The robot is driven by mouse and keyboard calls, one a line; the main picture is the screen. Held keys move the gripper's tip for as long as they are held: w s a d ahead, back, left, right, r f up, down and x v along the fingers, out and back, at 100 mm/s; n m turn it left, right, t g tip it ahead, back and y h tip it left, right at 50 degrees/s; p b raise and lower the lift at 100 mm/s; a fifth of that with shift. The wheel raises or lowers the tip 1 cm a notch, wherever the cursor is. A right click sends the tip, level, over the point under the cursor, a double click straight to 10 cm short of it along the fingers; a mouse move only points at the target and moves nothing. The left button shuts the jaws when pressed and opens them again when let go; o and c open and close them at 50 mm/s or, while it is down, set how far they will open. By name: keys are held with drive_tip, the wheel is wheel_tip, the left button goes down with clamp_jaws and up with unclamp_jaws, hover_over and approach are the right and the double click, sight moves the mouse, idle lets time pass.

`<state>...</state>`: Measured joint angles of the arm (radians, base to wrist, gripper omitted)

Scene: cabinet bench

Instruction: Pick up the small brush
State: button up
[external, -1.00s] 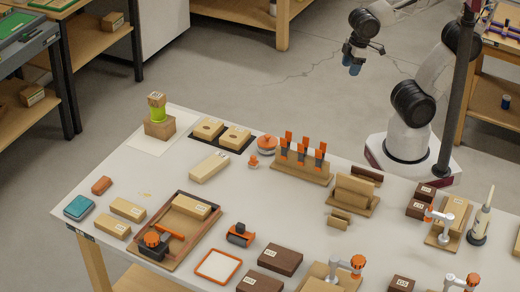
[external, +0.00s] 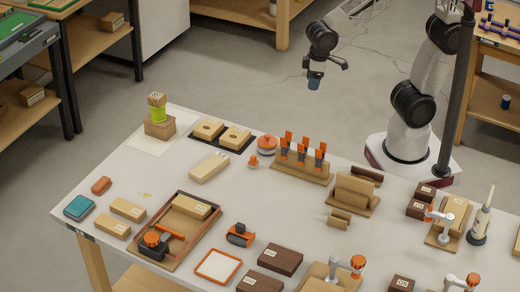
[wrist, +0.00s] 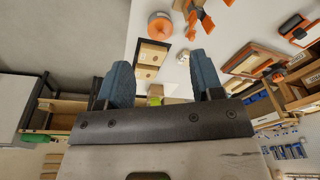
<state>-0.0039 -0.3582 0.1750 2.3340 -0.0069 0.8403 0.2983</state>
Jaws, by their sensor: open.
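I cannot tell for certain which thing is the small brush. A dark brown bar (external: 367,174) at the table's far edge, right of the orange-handled rack, may be it, but its bristles are too small to make out. My gripper (external: 314,84) hangs in the air beyond the table's far edge, above the floor and apart from everything. In the wrist view my gripper (wrist: 159,62) shows two blue fingers spread wide with nothing between them.
A wooden rack (external: 300,172) with upright orange-handled tools stands near the far edge. An orange round container (external: 266,144) is left of it. A dark pole (external: 460,80) rises beside my base. Yellowish crumbs (external: 145,194) lie on the white table (external: 160,228).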

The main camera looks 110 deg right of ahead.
drive_tip(key=w+f+m+g, duration=0.1)
drive_tip(key=w+f+m, duration=0.1)
drive_tip(key=w+f, duration=0.8)
drive_tip(key=m, duration=0.3)
hover_over(251, 161)
drive_tip(key=d, duration=0.1)
drive_tip(key=shift+g, duration=0.4)
drive_tip(key=f, duration=1.1)
drive_tip(key=shift+s+d, duration=0.1)
drive_tip(key=shift+s, duration=0.25)
drive_tip(key=shift+w+f+m, duration=0.25)
drive_tip(key=shift+f+m, duration=0.05)
drive_tip(key=shift+f, duration=0.15)
drive_tip(key=shift+f, duration=1.25)
drive_tip(key=shift+f, duration=0.15)
drive_tip(key=shift+f, duration=2.5)
